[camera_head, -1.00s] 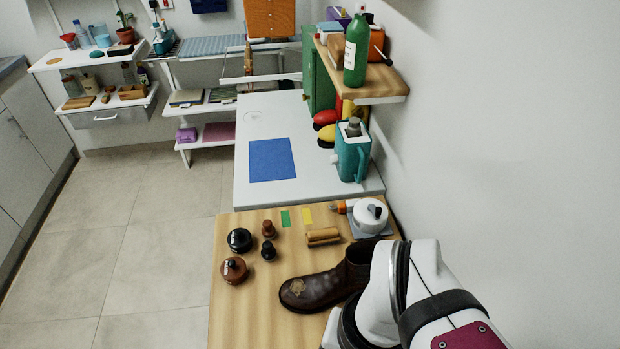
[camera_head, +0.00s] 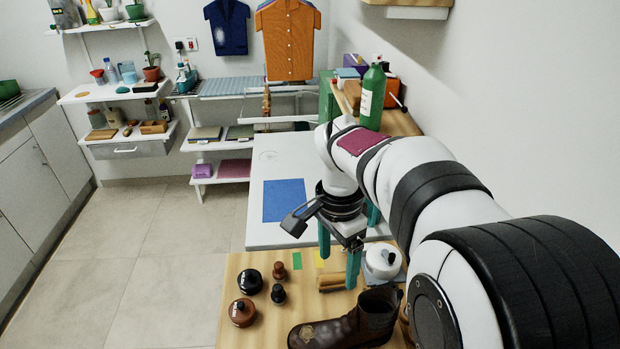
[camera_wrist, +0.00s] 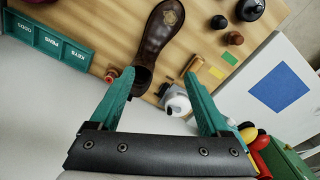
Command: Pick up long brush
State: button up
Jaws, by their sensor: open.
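I cannot make out a long brush for certain. A light wooden piece that may be a brush (camera_head: 332,283) lies on the wooden table (camera_head: 262,330), behind the brown boot (camera_head: 350,322). It is partly hidden by a finger in the head view, and a wooden piece (camera_wrist: 192,67) also shows in the wrist view. My gripper (camera_head: 338,268) is open and empty above the table, with its teal fingers pointing down. In the wrist view, the gripper (camera_wrist: 158,76) has its fingers spread, with the boot's shaft below and between them.
A white round container (camera_head: 382,260) stands right of my fingers. Black and brown round tins (camera_head: 243,312) and small knobbed pieces stand at left. A teal labelled box (camera_wrist: 48,40) is at the table's edge.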

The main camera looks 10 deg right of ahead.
aim_at(335, 276)
jog(key=w+f+m+h, duration=0.1)
jog(key=w+f+m, duration=0.55)
jog(key=w, duration=0.65)
jog(key=shift+n, duration=0.95)
jog(key=d+f, duration=0.1)
jog(key=f, duration=0.4)
jog(key=d+f, duration=0.1)
jog(key=f, duration=1)
jog(key=shift+s+d+f, duration=0.1)
jog(key=shift+d+f, duration=0.15)
jog(key=shift+d, duration=0.15)
grip_shut()
